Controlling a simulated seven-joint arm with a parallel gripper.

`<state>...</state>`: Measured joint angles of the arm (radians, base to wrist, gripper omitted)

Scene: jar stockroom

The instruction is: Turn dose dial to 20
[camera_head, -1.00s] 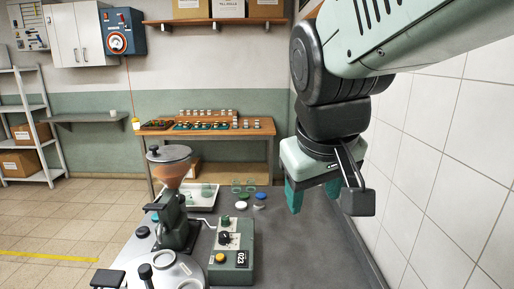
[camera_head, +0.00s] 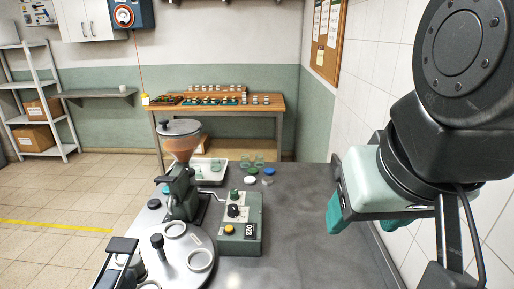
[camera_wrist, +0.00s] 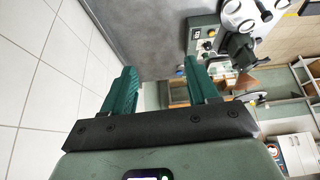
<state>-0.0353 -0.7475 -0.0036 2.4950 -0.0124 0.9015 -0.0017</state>
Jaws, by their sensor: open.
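The dose dial (camera_head: 234,211) is a black knob on top of a green control box (camera_head: 252,205) on the grey bench. The box also carries a yellow button (camera_head: 229,229) and a small counter (camera_head: 249,230) that seems to read 023. The dial's own setting is too small to read. My gripper (camera_head: 336,206), with green fingers, is open and empty, to the right of the box and apart from it. In the wrist view, the open fingers (camera_wrist: 157,84) point toward the bench, and the control box (camera_wrist: 205,38) shows beyond them, upper right.
A filling machine with a hopper (camera_head: 181,140) and a round plate (camera_head: 175,262) stands left of the box. A white tray (camera_head: 212,180), coloured lids (camera_head: 250,180) and clear jars (camera_head: 259,160) sit behind it. Bench right of the box is clear; a tiled wall borders the right.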

